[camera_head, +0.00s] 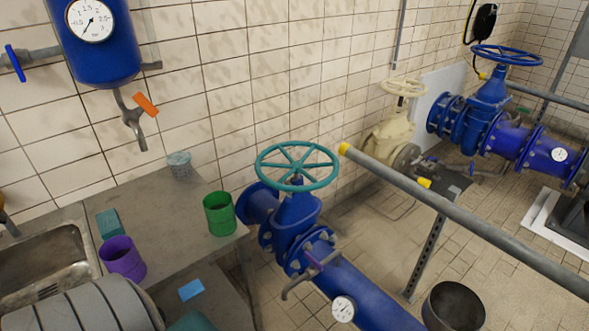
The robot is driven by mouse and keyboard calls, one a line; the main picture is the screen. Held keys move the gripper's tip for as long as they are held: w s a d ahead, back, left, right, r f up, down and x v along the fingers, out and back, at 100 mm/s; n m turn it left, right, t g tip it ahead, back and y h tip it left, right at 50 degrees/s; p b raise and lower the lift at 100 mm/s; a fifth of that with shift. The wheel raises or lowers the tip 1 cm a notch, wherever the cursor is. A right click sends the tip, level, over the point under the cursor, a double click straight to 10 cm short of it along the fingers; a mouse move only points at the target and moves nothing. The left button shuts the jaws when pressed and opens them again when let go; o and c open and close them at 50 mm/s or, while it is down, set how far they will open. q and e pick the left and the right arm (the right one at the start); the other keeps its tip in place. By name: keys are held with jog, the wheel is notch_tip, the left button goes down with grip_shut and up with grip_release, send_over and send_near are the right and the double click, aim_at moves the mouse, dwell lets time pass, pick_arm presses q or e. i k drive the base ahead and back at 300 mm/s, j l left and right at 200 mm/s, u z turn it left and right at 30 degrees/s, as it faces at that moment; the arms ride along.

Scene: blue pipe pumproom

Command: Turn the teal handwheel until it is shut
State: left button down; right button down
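The teal handwheel (297,166) is a spoked ring lying nearly level on top of a blue valve (294,212), in the middle of the head view. The valve sits in a thick blue pipe (365,302) that runs toward the lower right. Nothing touches the wheel. How far it is turned cannot be told. Neither of my grippers shows in this view.
A counter (165,215) left of the valve holds a green cup (219,214), purple cup (122,258) and sink (45,268). A grey rail (450,212) with a yellow end starts just right of the wheel. A dark bucket (453,307) stands lower right.

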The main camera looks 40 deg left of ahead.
aim_at(296, 167)
jog(key=i+j+u, duration=0.15)
jog(key=u, duration=0.25)
jog(key=i+j+u, duration=0.25)
jog(key=u, duration=0.15)
